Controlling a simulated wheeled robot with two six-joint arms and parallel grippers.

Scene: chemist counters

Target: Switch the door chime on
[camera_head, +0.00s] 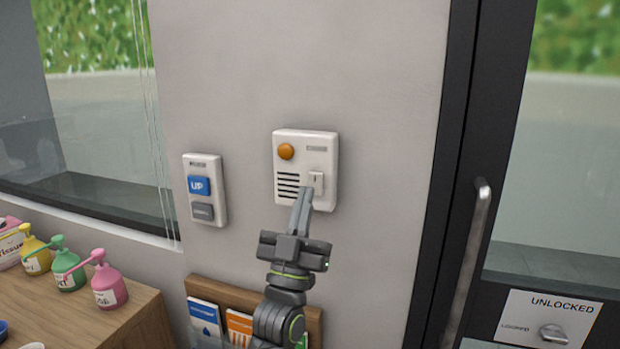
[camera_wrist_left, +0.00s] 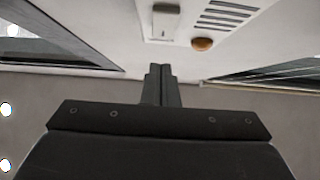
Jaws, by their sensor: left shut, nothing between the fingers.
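The door chime (camera_head: 326,150) is a white box on the grey wall, with an orange round light or button (camera_head: 285,151), dark speaker slots and a small white rocker switch (camera_head: 317,182) at its lower right. My left gripper (camera_head: 303,192) is shut and empty, its fingertips just below and left of the switch; whether they touch it I cannot tell. In the left wrist view the switch (camera_wrist_left: 165,22) lies just beyond the closed fingertips (camera_wrist_left: 160,68), and the orange part (camera_wrist_left: 202,44) is to the right. My right gripper is not in view.
An UP panel (camera_head: 204,211) is on the wall to the left. A wooden leaflet rack (camera_head: 313,322) hangs below. Coloured pump bottles (camera_head: 108,286) stand on a wooden counter (camera_head: 125,325) at left. A door with a metal handle (camera_head: 469,255) is at right.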

